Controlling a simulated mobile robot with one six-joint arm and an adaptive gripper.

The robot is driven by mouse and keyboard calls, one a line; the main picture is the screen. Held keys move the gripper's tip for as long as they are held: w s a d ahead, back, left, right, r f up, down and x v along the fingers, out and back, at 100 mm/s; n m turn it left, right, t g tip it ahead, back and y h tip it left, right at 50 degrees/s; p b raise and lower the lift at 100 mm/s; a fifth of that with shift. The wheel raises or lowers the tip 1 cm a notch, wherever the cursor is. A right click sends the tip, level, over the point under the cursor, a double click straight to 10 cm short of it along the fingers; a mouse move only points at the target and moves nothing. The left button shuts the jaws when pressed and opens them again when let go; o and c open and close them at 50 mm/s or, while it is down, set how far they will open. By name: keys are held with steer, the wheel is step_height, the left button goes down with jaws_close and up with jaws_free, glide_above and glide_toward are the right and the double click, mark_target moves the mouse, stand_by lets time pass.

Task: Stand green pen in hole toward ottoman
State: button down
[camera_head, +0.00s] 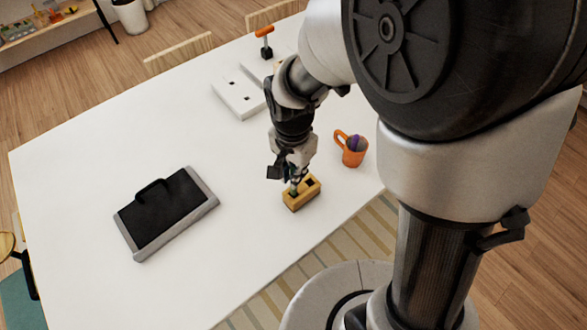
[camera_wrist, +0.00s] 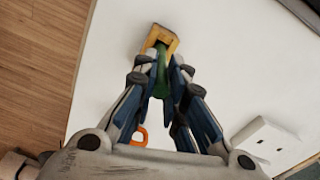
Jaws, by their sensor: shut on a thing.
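The yellow wooden block (camera_head: 303,197) stands on the white table near its front edge. A dark square hole shows at its right end in the head view. My gripper (camera_head: 293,182) is over the block's left end, pointing down. In the wrist view my gripper (camera_wrist: 162,76) is shut on the green pen (camera_wrist: 162,84), which runs between the fingers to the block (camera_wrist: 158,35). The pen's far end meets the block at one end; how deep it sits inside cannot be told. No ottoman can be made out for sure.
A black and grey tray (camera_head: 162,215) lies to the left. White blocks (camera_head: 238,95) and an orange-topped tool (camera_head: 265,40) are farther back. The table between is clear.

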steer(key=shift+f+b, duration=1.7)
steer(key=shift+f, duration=0.6)
steer(key=c, duration=1.6)
jaws_free()
steer(key=shift+r, duration=0.1)
steer(key=shift+o, duration=0.2)
step_height(320, 180, up, 11)
steer(key=shift+a+f, duration=0.1)
steer(key=shift+r, duration=0.6)
steer(key=shift+s+r, duration=0.1)
steer(key=shift+r, duration=0.05)
steer(key=s+d+r+n+t, duration=0.2)
steer(key=s+d+r+n, duration=0.1)
steer(key=s+d+n, duration=0.1)
steer(key=s+d+r+n+t, duration=0.2)
steer(key=s+d+r+n, duration=0.2)
steer(key=s+d, duration=0.3)
steer(key=shift+s, duration=1.15)
